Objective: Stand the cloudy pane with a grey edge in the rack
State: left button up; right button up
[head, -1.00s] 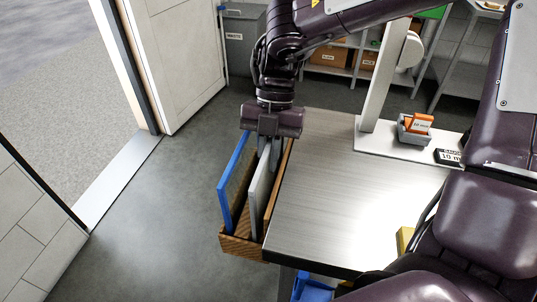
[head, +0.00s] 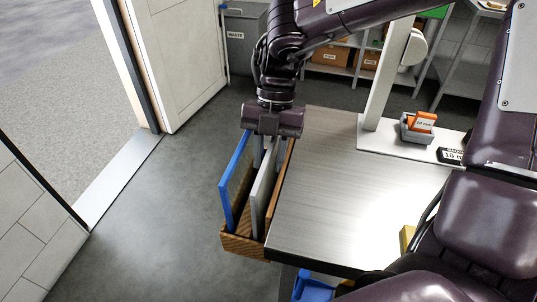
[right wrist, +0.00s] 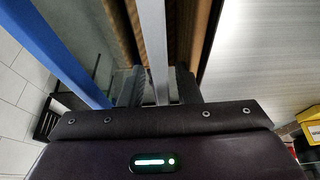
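The cloudy pane with a grey edge (head: 260,200) stands nearly upright in the wooden rack (head: 240,246) beside the table. Its lower edge is inside the rack, and its base is hidden by the rack wall. My right gripper (head: 268,150) is over the pane's far upper part. In the right wrist view its fingers (right wrist: 158,88) are on both sides of the grey edge (right wrist: 154,45), with narrow gaps showing, so it looks open around the pane. My left gripper is not in view.
A blue-edged pane (head: 233,185) stands in the rack, left of the grey one. The steel table (head: 350,200) is close on the rack's right. A white post and base (head: 378,135) stand on the table with a small tray (head: 412,135). Floor to the left is clear.

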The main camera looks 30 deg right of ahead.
aim_at(272, 147)
jog(key=shift+s+d, duration=0.1)
jog(key=shift+d+r+p, duration=0.15)
jog(key=shift+r+p, duration=0.85)
jog(key=shift+r, duration=0.25)
jog(key=shift+d+r+p, duration=0.2)
jog(key=shift+r+p, duration=0.35)
jog(key=shift+r, duration=0.25)
jog(key=shift+w+d+r+p, duration=0.1)
jog(key=shift+w+r+p, duration=0.1)
jog(key=shift+r+p, duration=0.6)
jog(key=shift+w+r+p, duration=0.15)
jog(key=shift+r+p, duration=0.4)
jog(key=shift+r, duration=0.45)
